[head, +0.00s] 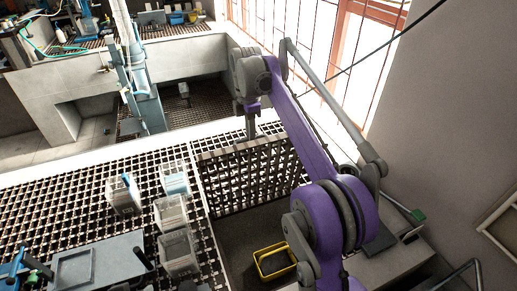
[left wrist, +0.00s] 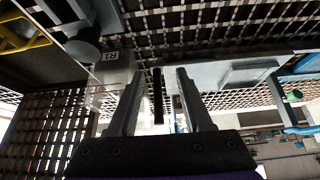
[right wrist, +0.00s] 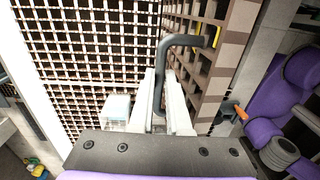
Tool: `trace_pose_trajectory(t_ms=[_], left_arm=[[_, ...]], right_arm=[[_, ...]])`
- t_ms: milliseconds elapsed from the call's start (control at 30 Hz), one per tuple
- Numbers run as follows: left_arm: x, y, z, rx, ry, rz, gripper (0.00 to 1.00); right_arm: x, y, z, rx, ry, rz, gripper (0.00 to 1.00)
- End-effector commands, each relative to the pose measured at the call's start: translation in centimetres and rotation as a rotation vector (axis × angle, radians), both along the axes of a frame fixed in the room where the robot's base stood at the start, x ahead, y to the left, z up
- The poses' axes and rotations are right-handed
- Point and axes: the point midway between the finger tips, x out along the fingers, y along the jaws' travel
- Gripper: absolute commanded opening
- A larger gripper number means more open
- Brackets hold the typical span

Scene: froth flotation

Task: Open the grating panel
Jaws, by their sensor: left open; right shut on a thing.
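The grating panel (head: 250,175), a dark lattice, is raised on edge and steeply tilted beside the floor opening (head: 232,232). My right gripper (head: 250,118) is at its upper edge, on the purple arm. In the right wrist view, my right gripper (right wrist: 163,95) is shut on a dark bent handle (right wrist: 185,41) next to the panel (right wrist: 213,65). My left gripper (left wrist: 157,85) is open in the left wrist view. A dark upright rod (left wrist: 158,95) shows between its fingers; I cannot tell whether it is within reach. The left gripper is not visible in the head view.
A yellow bin (head: 275,262) is at the opening's lower end. Several clear containers (head: 171,212) stand on the floor grating (head: 75,203) left of the opening. A grey plate (head: 95,265) lies at the lower left. A wall (head: 450,110) bounds the right side.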

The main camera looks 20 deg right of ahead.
Motion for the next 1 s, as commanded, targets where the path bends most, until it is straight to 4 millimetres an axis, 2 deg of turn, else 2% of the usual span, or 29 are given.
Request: trace_pose_trajectory(t_ms=[100,400,700,1000], left_arm=[[0.0,0.0,0.0,0.0,0.0,0.0,0.5],[0.0,0.0,0.0,0.0,0.0,0.0,0.5],[0.0,0.0,0.0,0.0,0.0,0.0,0.5],[0.0,0.0,0.1,0.0,-0.001,0.0,0.5]], right_arm=[[1.8,0.1,-0.3,0.0,0.0,0.001,0.0],[4.7,0.2,-0.9,0.0,0.001,0.001,0.0],[6.0,0.2,-1.1,0.0,0.001,0.001,0.0],[6.2,0.2,-1.1,0.0,0.0,0.001,0.0]])
